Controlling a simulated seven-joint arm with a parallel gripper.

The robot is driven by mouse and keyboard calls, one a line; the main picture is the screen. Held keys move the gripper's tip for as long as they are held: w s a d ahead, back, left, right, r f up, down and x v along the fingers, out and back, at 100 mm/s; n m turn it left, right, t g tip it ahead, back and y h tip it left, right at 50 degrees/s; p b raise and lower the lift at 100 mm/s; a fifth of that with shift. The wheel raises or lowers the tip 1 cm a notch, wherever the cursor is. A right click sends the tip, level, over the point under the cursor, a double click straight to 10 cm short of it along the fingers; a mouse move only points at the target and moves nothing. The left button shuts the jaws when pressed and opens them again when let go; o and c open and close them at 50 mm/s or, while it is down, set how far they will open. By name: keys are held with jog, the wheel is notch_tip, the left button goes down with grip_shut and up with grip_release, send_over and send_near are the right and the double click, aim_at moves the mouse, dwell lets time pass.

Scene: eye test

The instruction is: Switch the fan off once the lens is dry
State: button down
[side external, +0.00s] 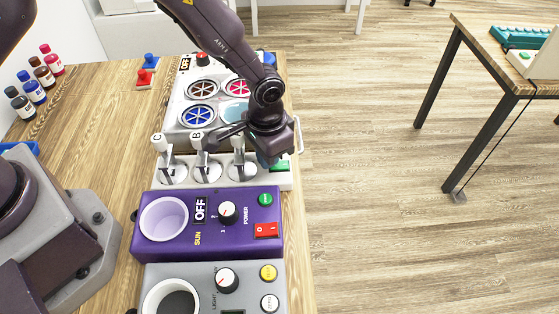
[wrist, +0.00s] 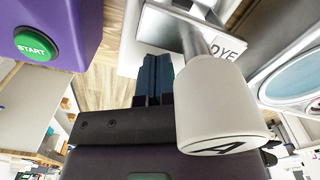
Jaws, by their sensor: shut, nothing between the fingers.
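My gripper (side external: 265,160) is shut and empty, low over the right end of a white lever strip (side external: 285,181). In the wrist view its dark fingers (wrist: 153,78) are together beside a white lever knob marked A (wrist: 215,108); I cannot tell if they touch it. Behind the strip stands a grey-white unit (side external: 175,95) with round spoked openings, blue (side external: 198,116) and red (side external: 237,88). No part is clearly labelled as the fan. A pale blue disc (side external: 232,113), possibly the lens, is partly hidden by my arm; its dryness cannot be told.
Levers C (side external: 159,143) and B (side external: 197,141) stand left of my gripper. A purple SUN box (side external: 180,245) with OFF sign and red switch (side external: 266,231) is in front, then a grey box (side external: 200,275). Bottles (side external: 34,87) stand at left. Open floor lies right.

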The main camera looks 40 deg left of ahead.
jog(key=shift+f, duration=0.15)
notch_tip(320, 180, up, 7)
dwell(0.9)
jog(key=s+a+r+t, duration=0.1)
jog(key=s+a+r, duration=0.15)
jog(key=r, duration=0.35)
jog(key=s+a+r+n+t, duration=0.1)
jog(key=a+r, duration=0.3)
jog(key=r, duration=0.2)
jog(key=s+a+r+t, duration=0.1)
jog(key=s+a+r, duration=0.15)
jog(key=r, duration=0.45)
jog(key=s+a+r+n+t, duration=0.1)
jog(key=s+a+r, duration=0.1)
jog(key=s+a, duration=0.2)
jog(key=s+a+r+n+t, duration=0.1)
jog(key=s+a+r, duration=0.2)
jog(key=s, duration=0.6)
jog(key=shift+s+a+r+t, duration=0.2)
jog(key=shift+a+r+t, duration=0.1)
jog(key=shift+a, duration=0.05)
